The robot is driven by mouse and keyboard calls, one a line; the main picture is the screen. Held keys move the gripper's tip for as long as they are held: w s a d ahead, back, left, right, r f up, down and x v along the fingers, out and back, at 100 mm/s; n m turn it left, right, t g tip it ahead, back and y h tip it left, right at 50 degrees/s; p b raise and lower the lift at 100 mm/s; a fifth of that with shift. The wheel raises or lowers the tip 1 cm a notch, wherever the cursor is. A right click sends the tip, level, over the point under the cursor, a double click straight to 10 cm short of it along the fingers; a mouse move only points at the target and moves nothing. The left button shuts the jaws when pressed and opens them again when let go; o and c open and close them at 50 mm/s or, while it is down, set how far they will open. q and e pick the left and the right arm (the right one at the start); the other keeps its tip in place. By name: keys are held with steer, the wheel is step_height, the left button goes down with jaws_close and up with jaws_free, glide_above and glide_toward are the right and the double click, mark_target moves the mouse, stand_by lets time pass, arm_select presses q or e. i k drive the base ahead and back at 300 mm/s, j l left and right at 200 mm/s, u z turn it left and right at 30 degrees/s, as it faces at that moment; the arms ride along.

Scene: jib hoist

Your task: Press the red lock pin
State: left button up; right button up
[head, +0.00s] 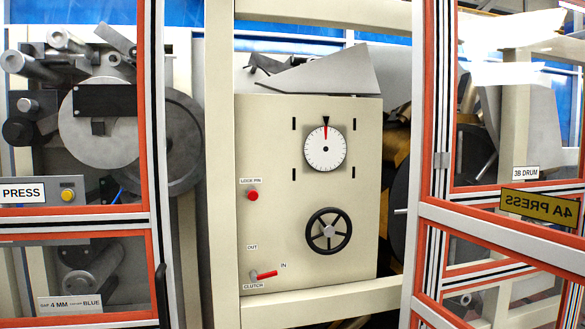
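The red lock pin (253,195) is a round red button on the left side of the cream panel (290,240), under a small "LOCK PIN" label (251,181). It stands out against the panel and nothing covers it. Neither of my grippers shows in the head view.
On the panel are a white dial (325,148) with a red pointer near the top, a black handwheel (328,231) and a red clutch lever (264,274) pointing toward "IN". Orange-framed glazed doors stand at left (150,120) and right (430,200), the right one angled. The panel front is clear.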

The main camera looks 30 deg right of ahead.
mark_target(252, 195)
steer(key=z, duration=1.5)
steer(key=i+j, duration=0.15)
steer(key=i, duration=0.6)
